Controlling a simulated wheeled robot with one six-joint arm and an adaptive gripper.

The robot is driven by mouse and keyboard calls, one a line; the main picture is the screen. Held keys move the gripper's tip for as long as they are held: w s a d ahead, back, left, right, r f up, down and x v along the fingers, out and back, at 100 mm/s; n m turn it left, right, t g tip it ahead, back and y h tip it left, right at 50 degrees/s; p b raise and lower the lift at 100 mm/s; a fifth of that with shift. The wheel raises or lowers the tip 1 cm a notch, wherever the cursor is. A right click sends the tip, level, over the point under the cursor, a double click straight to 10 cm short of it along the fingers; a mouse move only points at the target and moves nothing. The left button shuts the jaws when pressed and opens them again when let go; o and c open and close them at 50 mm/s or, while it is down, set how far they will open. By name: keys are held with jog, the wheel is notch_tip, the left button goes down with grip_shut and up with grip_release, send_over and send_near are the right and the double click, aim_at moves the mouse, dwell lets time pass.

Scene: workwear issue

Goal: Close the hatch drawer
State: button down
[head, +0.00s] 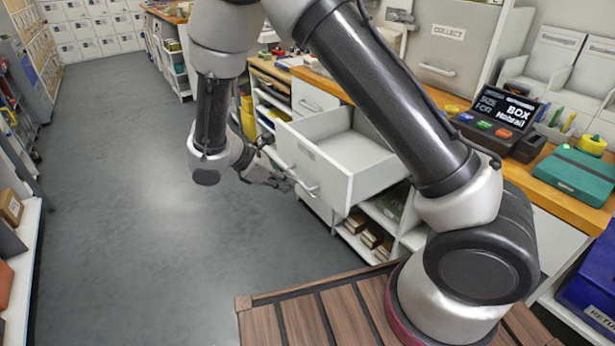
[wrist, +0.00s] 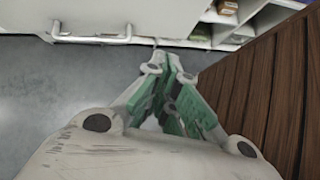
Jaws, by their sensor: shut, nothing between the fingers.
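The hatch drawer (head: 345,192) is a white drawer pulled well out from the counter, below the hatch panel marked COLLECT (head: 450,45). Its inside looks empty where it shows; my arm hides part of its far end. Its front carries a bar handle, which also shows at the upper left of the wrist view (wrist: 92,39). My gripper (head: 286,184) is shut and empty, just in front of the drawer front near the handle in the head view. In the wrist view its fingertips (wrist: 168,62) lie right of the handle; I cannot tell whether they touch the drawer.
Below the drawer, open shelves hold small brown boxes (head: 371,236). The wooden counter (head: 575,203) carries a display box (head: 500,112) and a green case (head: 578,172). Grey floor (head: 130,200) is clear to the left, with a shelf unit (head: 25,240) along the left edge.

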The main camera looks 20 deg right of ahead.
jog(key=w+a+r+n+t, duration=0.1)
jog(key=w+a+n+t, duration=0.1)
jog(key=w+n, duration=0.15)
send_near(317, 181)
notch_tip(317, 181, down, 3)
jog(key=shift+w+d+m, duration=0.2)
jog(key=shift+w+d, duration=0.05)
jog(key=shift+d, duration=0.55)
jog(key=shift+w+d+m, duration=0.15)
jog(key=shift+w+d, duration=0.1)
jog(key=shift+d, duration=0.5)
jog(key=shift+d, duration=0.1)
jog(key=w+d, duration=0.3)
jog(key=d, duration=0.6)
jog(key=w+d, duration=0.3)
jog(key=d, duration=0.7)
jog(key=w+d, duration=0.4)
jog(key=d, duration=0.6)
jog(key=shift+w+d, duration=0.15)
jog(key=shift+d, duration=0.25)
jog(key=shift+d+r, duration=0.1)
